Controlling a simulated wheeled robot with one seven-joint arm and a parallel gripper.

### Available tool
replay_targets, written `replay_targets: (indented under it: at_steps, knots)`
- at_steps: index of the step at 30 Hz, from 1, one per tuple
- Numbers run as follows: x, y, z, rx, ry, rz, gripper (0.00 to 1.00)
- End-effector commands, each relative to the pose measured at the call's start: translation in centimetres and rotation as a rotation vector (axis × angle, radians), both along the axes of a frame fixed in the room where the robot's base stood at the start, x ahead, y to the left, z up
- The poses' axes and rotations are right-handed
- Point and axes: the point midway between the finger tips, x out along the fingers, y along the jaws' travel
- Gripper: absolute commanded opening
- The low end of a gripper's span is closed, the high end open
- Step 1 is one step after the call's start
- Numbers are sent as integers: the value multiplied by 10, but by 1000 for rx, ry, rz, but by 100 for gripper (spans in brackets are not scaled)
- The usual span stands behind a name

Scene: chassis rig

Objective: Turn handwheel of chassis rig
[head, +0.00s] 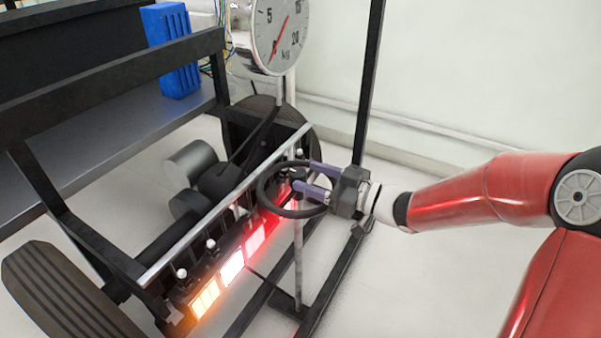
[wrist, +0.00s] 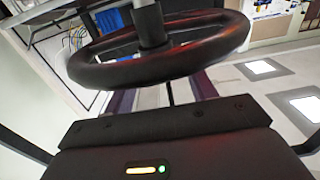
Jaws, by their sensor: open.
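The black handwheel (head: 262,196) sits on an upright post at the right end of the chassis rig's lamp bar. In the wrist view its rim (wrist: 150,71) and hub column fill the upper middle. My gripper (head: 306,175) is at the right side of the wheel, with its two purple fingers apart and pointing left over the rim area. In the wrist view the fingers (wrist: 163,93) extend past the near rim and are partly hidden by it. The jaws are open; I cannot tell whether a finger touches the rim.
A round dial gauge (head: 279,34) stands behind the wheel. Lit orange, white and red lamps (head: 232,267) line the bar. A black upright post (head: 368,85) rises just behind my gripper. A tyre (head: 62,296) is at lower left, a blue box (head: 172,50) behind. Pale floor at right is clear.

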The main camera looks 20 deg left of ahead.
Motion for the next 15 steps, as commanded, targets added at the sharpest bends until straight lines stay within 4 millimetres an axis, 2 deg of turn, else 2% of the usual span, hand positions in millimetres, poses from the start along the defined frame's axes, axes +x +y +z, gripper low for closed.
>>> replay_targets:
  at_steps: [3, 6, 15]
  knots:
    - [-4, -20, 0, -1, 0, -3, 57]
    - [-6, -30, 0, 0, -1, -1, 57]
    - [-8, -36, 0, 1, 1, 1, 57]
